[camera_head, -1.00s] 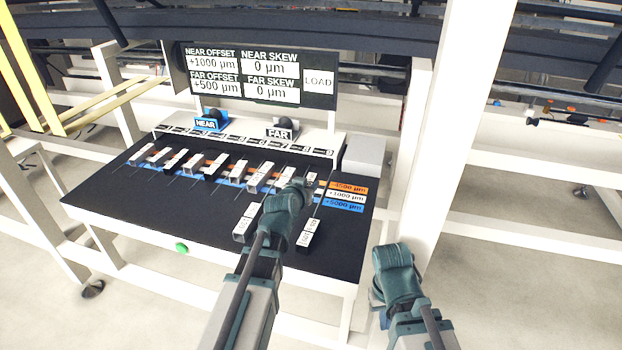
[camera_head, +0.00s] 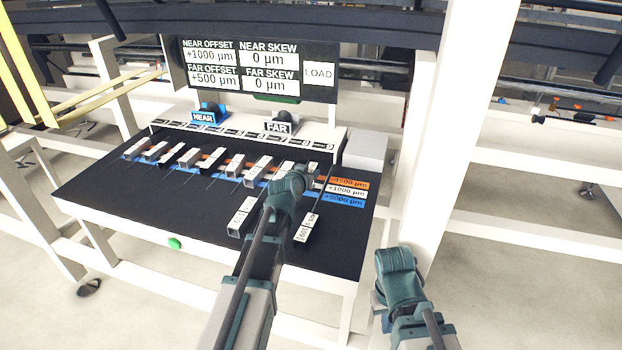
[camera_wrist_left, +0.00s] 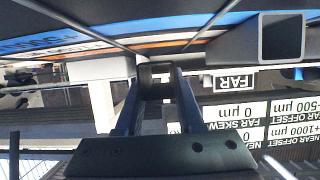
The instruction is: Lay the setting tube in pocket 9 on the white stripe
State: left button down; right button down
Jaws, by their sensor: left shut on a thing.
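My left gripper (camera_head: 292,182) is over the right end of the rack row, near the pocket marked 9. In the left wrist view it is shut on a dark, square-ended tube (camera_wrist_left: 156,76), taken to be the setting tube. The wrist hides most of that tube in the head view, so I cannot tell whether it touches the pocket. The orange, white and blue stripes run under the row; the white stripe carries the +1000 µm label (camera_head: 346,190). My right gripper (camera_head: 395,268) is at the lower right, away from the rack; its fingers are hidden.
Several short tubes (camera_head: 190,157) lie along the row to the left. Two labelled tubes, one left (camera_head: 242,218) and one right (camera_head: 307,228), lie nearer the front. Behind stand the NEAR (camera_head: 207,115) and FAR (camera_head: 279,126) knobs and a screen (camera_head: 260,72). The front-left board is clear.

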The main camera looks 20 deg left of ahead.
pick_arm(q)
jog(key=shift+r, duration=0.1)
jog(key=shift+f+b, duration=0.6)
jog(key=shift+f, duration=0.05)
jog(key=c, duration=0.5)
grip_release()
jog(key=shift+r, duration=0.1)
jog(key=shift+r+p, duration=0.4)
jog(key=shift+p, duration=0.1)
jog(key=p+v, duration=0.5)
jog(key=v, duration=0.7)
jog(key=shift+s+r, duration=0.1)
jog(key=shift+r, duration=0.15)
